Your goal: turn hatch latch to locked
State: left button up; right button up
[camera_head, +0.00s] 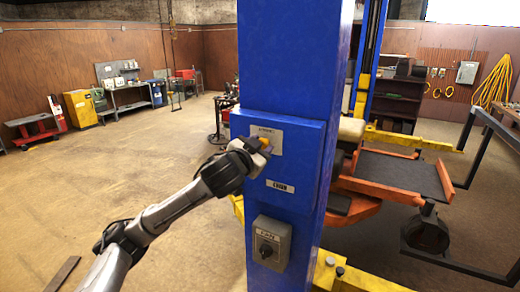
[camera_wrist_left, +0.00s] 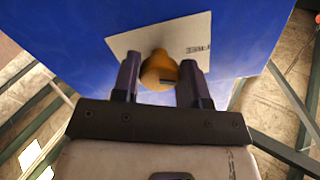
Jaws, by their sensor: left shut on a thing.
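The hatch latch is a yellow-orange knob (camera_wrist_left: 159,70) on a pale label plate on the blue post's box; in the head view the knob (camera_head: 265,143) shows at the tip of my left gripper (camera_head: 256,148). In the left wrist view the two dark fingers of my left gripper (camera_wrist_left: 159,82) stand on either side of the knob, shut on it. The label plate (camera_wrist_left: 197,33) carries a word that looks like "FREE" at its right side. The rest of the label is hidden behind the knob and fingers. My right gripper is not in view.
The blue post (camera_head: 292,60) fills the centre, with a grey switch box (camera_head: 271,243) below the latch. Open floor (camera_head: 130,170) lies to the left.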

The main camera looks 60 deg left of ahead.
pick_arm(q)
jog(key=shift+r+m+b, duration=0.1)
jog(key=shift+m+b, duration=1.7)
jog(key=shift+m, duration=4.6)
jog(key=o, duration=0.9)
